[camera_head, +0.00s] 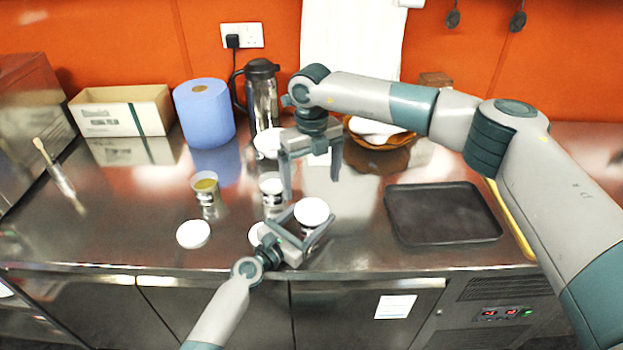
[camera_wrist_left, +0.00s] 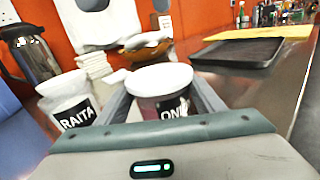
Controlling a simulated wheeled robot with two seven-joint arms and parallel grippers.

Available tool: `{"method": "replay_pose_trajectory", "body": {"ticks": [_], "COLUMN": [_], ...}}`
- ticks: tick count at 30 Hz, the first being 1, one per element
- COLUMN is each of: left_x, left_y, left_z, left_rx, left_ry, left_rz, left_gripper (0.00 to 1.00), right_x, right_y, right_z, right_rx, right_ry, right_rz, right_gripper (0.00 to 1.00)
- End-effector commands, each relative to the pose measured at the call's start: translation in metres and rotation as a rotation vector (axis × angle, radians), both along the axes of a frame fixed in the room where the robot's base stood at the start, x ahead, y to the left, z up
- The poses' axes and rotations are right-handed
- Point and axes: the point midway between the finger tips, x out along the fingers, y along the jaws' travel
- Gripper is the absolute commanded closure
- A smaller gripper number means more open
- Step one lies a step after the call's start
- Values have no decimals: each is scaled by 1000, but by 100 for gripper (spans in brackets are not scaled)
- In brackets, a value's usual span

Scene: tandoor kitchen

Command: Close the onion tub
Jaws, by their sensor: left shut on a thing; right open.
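The onion tub (camera_head: 311,224) is a small tub with a dark label, partly readable as "ONI" in the left wrist view (camera_wrist_left: 172,107). A flat white lid (camera_head: 311,211) appears to lie on its top; whether it is pressed down all round I cannot tell. My left gripper (camera_head: 314,229) is shut around the tub's sides, and its fingers flank the tub in the left wrist view. The tub stands upright near the counter's front edge. My right gripper (camera_head: 311,189) is open and empty, pointing down just behind and above the tub.
The raita tub (camera_head: 271,189) stands behind left, beside an open tub of yellowish-green contents (camera_head: 205,187). White lids lie at the front left (camera_head: 193,234) and by my left wrist (camera_head: 255,234). A black tray (camera_head: 441,213) lies right. A steel flask (camera_head: 262,95) stands behind.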

Motion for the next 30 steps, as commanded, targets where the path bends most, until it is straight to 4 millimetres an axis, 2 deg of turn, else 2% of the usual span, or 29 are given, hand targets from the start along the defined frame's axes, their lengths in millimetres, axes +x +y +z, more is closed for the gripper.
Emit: {"method": "replay_pose_trajectory", "body": {"ticks": [14,15,17,30], "left_x": [1,1,1,-3], "left_y": [0,0,0,3], "left_z": [2,2,2,1], "left_rx": [-2,-2,-2,-1], "left_ry": [-2,-2,-2,-2], "left_rz": [0,0,0,0], "left_gripper": [78,29,16,16], "right_x": [0,0,0,0], "right_y": [0,0,0,0], "right_z": [0,0,0,0], "right_rx": [0,0,0,0], "right_ry": [0,0,0,0], "right_rz": [0,0,0,0], "right_gripper": [10,10,10,10]}}
